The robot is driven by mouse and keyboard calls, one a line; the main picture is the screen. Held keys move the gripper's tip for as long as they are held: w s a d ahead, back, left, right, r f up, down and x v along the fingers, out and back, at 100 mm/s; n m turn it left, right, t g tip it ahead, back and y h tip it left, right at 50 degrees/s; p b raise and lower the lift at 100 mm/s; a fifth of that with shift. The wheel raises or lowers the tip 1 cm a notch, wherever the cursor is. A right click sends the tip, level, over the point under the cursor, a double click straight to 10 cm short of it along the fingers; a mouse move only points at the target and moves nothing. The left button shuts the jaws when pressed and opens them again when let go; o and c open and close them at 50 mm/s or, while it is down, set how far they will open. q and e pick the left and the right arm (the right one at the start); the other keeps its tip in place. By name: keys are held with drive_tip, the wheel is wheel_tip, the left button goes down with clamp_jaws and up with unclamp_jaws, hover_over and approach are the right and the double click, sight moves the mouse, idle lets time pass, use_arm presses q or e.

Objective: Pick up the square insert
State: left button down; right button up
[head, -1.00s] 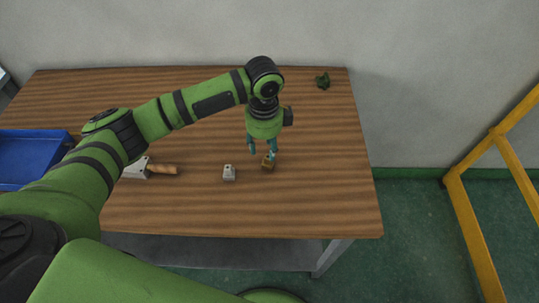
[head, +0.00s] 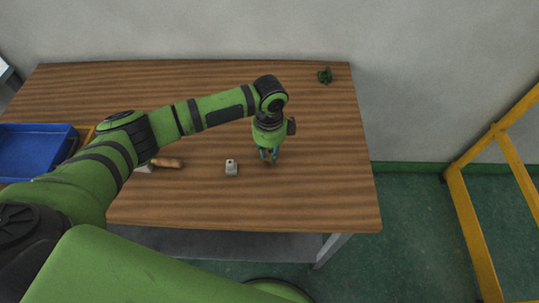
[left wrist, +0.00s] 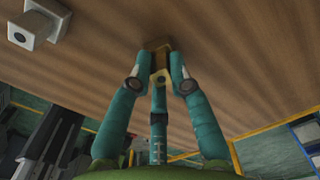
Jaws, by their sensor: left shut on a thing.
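The square insert, a small brass-brown block (left wrist: 158,56), sits between the teal fingers of my left gripper (left wrist: 160,82) in the left wrist view. My left gripper (head: 268,157) is shut on it, at the table's right half in the head view. There the insert is mostly hidden by the fingers. I cannot tell whether the insert still touches the table. My right gripper is not in view.
A small light-grey block with a round hole (head: 231,168) stands left of my gripper on the wooden table (head: 320,190). A brown-handled tool (head: 167,162) and a blue tray (head: 30,150) lie farther left. A dark green object (head: 325,75) is at the back right corner.

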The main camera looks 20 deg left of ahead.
sight(270, 151)
use_arm(q)
drive_tip(key=shift+r+b, duration=0.3)
drive_tip(key=shift+r, duration=0.35)
wheel_tip(270, 151, up, 3)
drive_tip(key=shift+f+b, duration=0.1)
drive_tip(key=shift+b, duration=0.45)
drive_tip(key=s+d+r+b, duration=0.2)
drive_tip(key=s+d+r, duration=0.45)
drive_tip(key=d, duration=0.35)
drive_tip(key=s+a+r+n, duration=0.1)
drive_tip(key=a+n, duration=0.6)
drive_tip(key=n, duration=0.2)
drive_tip(key=s+a+r+n, duration=0.1)
drive_tip(key=a+r+n, duration=0.1)
drive_tip(key=a+n, duration=0.5)
drive_tip(key=shift+s+r+n, duration=0.25)
drive_tip(key=shift+s+n, duration=0.15)
drive_tip(key=shift+n, duration=1)
